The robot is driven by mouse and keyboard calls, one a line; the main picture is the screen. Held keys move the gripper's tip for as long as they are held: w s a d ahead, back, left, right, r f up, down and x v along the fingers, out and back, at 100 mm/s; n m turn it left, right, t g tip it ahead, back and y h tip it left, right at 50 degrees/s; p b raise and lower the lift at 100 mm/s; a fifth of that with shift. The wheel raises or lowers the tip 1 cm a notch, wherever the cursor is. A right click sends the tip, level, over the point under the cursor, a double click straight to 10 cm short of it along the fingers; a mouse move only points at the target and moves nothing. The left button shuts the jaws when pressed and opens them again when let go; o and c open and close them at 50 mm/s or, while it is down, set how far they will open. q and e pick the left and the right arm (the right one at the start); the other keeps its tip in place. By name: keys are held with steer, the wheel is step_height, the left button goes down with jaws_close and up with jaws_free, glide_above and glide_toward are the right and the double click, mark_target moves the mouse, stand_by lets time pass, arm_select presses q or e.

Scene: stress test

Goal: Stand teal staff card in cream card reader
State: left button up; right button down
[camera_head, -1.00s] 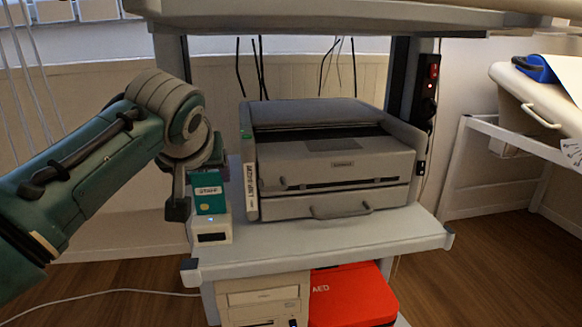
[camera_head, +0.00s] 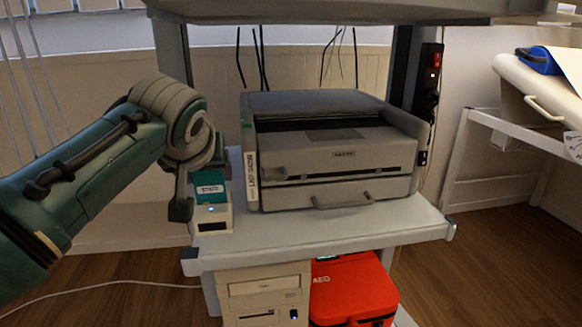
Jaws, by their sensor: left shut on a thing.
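The teal staff card (camera_head: 210,188) is upright, with a white label across its front. Its lower edge is out of sight at the top of the cream card reader (camera_head: 213,222), so it appears to sit in the reader's slot; how deep, I cannot tell. The reader stands at the left end of the grey shelf, with a small blue light on it. My left gripper (camera_head: 194,186) comes in from the left and is shut on the card from above; its far finger is mostly hidden. My right gripper is not in view.
A grey printer (camera_head: 335,165) fills the shelf (camera_head: 330,232) to the right, with a white labelled upright strip (camera_head: 251,180) close beside the card. Another shelf is overhead. Below are a beige computer case (camera_head: 265,290) and a red AED case (camera_head: 352,290). The shelf's front strip is clear.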

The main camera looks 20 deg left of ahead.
arm_select(q)
steer(key=o, duration=0.8)
steer(key=shift+o, duration=0.2)
steer(key=shift+s+d+r, duration=0.1)
steer(key=shift+s+r, duration=0.05)
steer(key=shift+r, duration=0.1)
steer(key=p+v, duration=0.5)
steer(key=v, duration=0.4)
steer(key=shift+s+p, duration=0.2)
steer(key=shift+p, duration=0.15)
steer(key=shift+r, duration=0.15)
steer(key=s+d+r+m+g+h+p, duration=0.25)
steer(key=s+d+r+m+p, duration=0.2)
steer(key=s+r+p, duration=1.2)
steer(key=s+d+r+m+g+h+p, duration=0.35)
steer(key=s+r+p, duration=0.55)
steer(key=r+p, duration=0.85)
step_height(320, 180, up, 32)
steer(key=d+t+y+p, duration=0.1)
steer(key=p, duration=3.7)
steer(key=shift+f+t, duration=0.25)
steer(key=shift+t, duration=0.05)
